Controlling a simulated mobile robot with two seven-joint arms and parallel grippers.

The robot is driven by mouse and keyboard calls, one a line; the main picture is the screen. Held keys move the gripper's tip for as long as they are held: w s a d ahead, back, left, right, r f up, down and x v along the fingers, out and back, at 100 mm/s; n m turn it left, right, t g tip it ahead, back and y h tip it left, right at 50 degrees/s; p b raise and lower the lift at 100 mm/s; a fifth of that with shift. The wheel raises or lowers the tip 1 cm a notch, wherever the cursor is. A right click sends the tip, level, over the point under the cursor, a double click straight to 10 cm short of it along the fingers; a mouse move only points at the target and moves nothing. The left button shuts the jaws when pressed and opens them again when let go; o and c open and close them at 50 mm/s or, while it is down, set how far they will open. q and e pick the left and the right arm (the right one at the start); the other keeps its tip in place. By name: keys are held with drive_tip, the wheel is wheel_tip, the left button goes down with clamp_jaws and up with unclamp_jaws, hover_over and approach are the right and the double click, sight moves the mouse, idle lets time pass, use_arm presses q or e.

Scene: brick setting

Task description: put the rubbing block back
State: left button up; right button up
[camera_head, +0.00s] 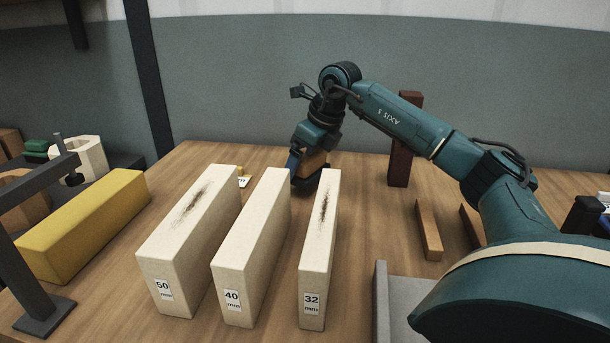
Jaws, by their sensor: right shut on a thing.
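My right gripper (302,175) is behind the cream blocks marked 40 mm (262,225) and 32 mm (322,225), pointing down. It is shut on a small tan-brown block (314,161), which seems to be the rubbing block. The lower part of the gripper and block is partly hidden by the cream blocks, so I cannot tell whether the held block touches the table. My left gripper is not in view.
A cream block marked 50 mm (190,235) and a long yellow block (88,222) stand to the left. A dark red-brown post (402,150) stands at the back right. Wooden strips (428,230) and a grey tray (382,300) lie right of the cream blocks.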

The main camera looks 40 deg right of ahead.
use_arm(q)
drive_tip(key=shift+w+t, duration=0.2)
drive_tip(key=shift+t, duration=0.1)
use_arm(e)
drive_tip(key=shift+f, duration=1.35)
drive_tip(key=shift+f+b, duration=0.1)
drive_tip(key=shift+b, duration=0.2)
drive_tip(key=o, duration=0.7)
drive_tip(key=shift+o, duration=0.2)
drive_tip(key=shift+s+r, duration=0.1)
drive_tip(key=shift+r, duration=0.3)
use_arm(q)
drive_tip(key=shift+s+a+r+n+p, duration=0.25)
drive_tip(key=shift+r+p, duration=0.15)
drive_tip(key=shift+p, duration=0.3)
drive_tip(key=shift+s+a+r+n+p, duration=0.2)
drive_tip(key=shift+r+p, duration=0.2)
drive_tip(key=shift+p, duration=0.3)
use_arm(e)
drive_tip(key=v, duration=1.1)
drive_tip(key=shift+r, duration=0.2)
